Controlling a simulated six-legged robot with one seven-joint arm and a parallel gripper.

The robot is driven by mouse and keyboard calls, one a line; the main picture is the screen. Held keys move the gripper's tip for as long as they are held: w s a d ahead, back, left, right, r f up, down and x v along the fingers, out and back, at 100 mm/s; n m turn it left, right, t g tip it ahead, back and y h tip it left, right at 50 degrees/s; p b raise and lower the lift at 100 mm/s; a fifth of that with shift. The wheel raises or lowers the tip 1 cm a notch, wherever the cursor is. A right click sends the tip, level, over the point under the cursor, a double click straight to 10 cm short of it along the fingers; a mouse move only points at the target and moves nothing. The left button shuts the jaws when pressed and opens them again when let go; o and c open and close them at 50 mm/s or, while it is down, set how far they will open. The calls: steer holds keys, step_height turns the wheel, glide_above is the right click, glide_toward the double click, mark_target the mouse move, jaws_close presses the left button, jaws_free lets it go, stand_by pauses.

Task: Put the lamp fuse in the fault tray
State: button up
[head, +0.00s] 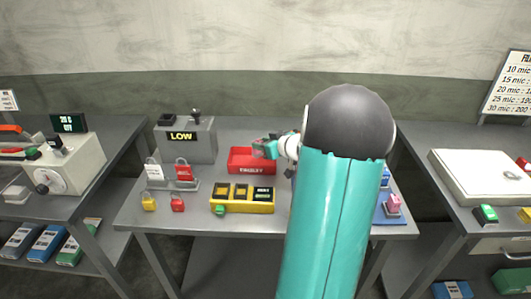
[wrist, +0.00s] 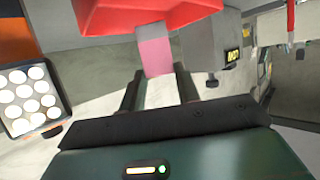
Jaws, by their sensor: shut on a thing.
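My gripper (head: 268,148) is over the red tray (head: 252,168) at the middle of the table. The tray has a white front label that I cannot read surely. In the wrist view my gripper (wrist: 158,78) is shut on a pink block (wrist: 155,56), with the red tray (wrist: 140,14) just beyond it. I cannot tell from any marking whether the block is the lamp fuse, or whether it touches the tray. My arm hides part of the table right of the tray.
A yellow-framed panel (head: 242,208) stands in front of the tray. A grey box marked LOW (head: 185,142) is behind left, and a padlock rack (head: 170,185) is left. Another pink block (head: 393,203) sits on a blue tray (head: 384,215) at the right.

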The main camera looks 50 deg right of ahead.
steer(key=f, duration=0.1)
steer(key=d+f, duration=0.1)
steer(key=f, duration=0.1)
steer(key=shift+d+f, duration=0.25)
steer(key=shift+f, duration=0.5)
steer(key=shift+f, duration=0.1)
steer(key=shift+w+f, duration=0.1)
steer(key=shift+f, duration=0.05)
steer(key=o, duration=1)
